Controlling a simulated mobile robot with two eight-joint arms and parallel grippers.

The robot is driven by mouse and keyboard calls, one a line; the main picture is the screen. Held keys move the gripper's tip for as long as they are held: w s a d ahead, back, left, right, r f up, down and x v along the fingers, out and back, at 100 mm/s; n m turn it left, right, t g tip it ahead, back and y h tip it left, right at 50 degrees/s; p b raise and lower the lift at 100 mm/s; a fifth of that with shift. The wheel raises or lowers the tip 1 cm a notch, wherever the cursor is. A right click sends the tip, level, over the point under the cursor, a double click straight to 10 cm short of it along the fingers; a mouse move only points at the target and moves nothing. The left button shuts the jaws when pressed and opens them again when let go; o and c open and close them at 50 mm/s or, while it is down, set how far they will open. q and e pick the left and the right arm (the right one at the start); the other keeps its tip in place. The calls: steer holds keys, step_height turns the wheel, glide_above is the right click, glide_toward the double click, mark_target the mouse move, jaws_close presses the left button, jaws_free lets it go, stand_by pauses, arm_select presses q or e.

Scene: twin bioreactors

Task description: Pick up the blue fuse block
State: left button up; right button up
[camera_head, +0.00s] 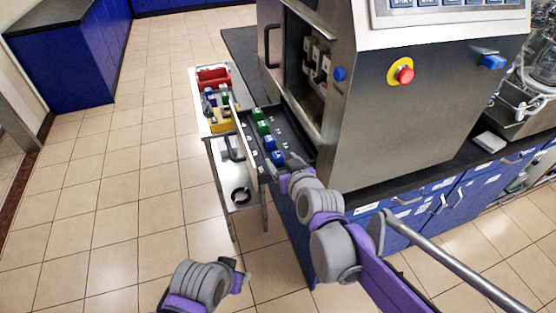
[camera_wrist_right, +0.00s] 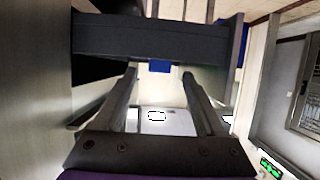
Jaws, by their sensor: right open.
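Two blue fuse blocks show in the head view, the nearer one (camera_head: 278,158) and the one behind it (camera_head: 269,143). They sit in a row in a dark pulled-out tray (camera_head: 290,140). My right gripper (camera_head: 287,168) is at the near end of that row, close to the nearer blue block; contact cannot be told. In the right wrist view my right gripper (camera_wrist_right: 160,74) is open, with nothing between its fingers. A small blue piece (camera_wrist_right: 160,66) shows beyond the fingertips, below a dark bar. My left gripper (camera_head: 240,276) is low over the floor, its jaws unclear.
Two green blocks (camera_head: 263,128) sit farther back in the row. A cart (camera_head: 228,150) beside the tray holds a red bin (camera_head: 213,76), a yellow holder (camera_head: 222,119) and small blocks. The steel cabinet (camera_head: 400,120) rises right of the tray. Floor at left is clear.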

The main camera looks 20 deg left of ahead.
mark_target(279, 157)
steer(key=x, duration=0.4)
steer(key=shift+w+f, duration=0.15)
steer(key=shift+w, duration=0.05)
jaws_close()
